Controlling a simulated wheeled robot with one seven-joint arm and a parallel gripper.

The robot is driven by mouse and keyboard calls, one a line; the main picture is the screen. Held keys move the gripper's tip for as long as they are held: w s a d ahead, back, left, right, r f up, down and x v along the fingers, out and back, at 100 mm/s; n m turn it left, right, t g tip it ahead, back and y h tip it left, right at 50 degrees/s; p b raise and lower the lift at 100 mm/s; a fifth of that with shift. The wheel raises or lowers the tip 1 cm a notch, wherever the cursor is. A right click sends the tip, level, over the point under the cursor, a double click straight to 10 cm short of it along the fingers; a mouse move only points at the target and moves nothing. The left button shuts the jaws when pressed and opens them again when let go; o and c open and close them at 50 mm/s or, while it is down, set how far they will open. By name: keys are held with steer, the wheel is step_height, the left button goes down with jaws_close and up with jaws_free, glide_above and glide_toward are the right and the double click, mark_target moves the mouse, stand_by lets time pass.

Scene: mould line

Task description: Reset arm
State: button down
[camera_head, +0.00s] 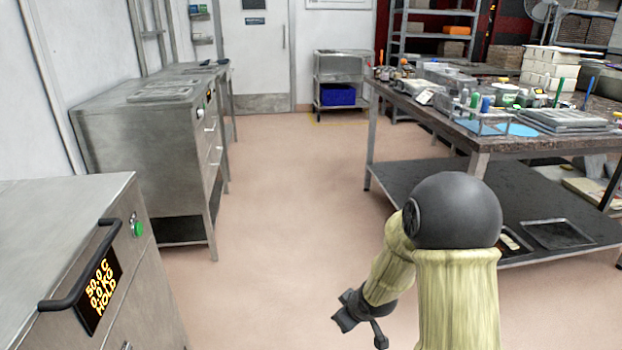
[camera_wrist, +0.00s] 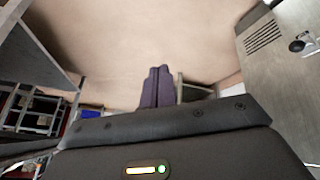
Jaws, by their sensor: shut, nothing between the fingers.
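My gripper (camera_head: 365,318) hangs low in the head view, in front of my bent arm and over the bare floor. In the wrist view its two dark fingers (camera_wrist: 155,86) lie side by side, closed together with nothing held. The gripper is apart from the benches and cabinets. My arm links hide part of the floor and of the workbench's lower shelf in the head view.
A metal cabinet with a handle and display (camera_head: 100,288) stands near left. A steel bench (camera_head: 150,150) lies beyond it. A cluttered workbench (camera_head: 545,143) stands at right. A blue bin (camera_head: 338,95) sits on a trolley at the back. The floor between is clear.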

steer(key=s+d+r+m+g+h, duration=0.1)
steer(key=s+d+r+m+g, duration=0.25)
steer(key=s, duration=0.55)
steer(key=s+d+r+m+h, duration=0.1)
steer(key=s+d+r+m, duration=0.2)
steer(key=s+r+m, duration=0.5)
step_height(320, 180, up, 32)
steer(key=s+n+p, duration=0.1)
steer(key=n+p, duration=0.2)
steer(key=p, duration=3.1)
steer(key=shift+r+p, duration=0.25)
steer(key=shift+p, duration=0.05)
steer(key=shift+a, duration=0.1)
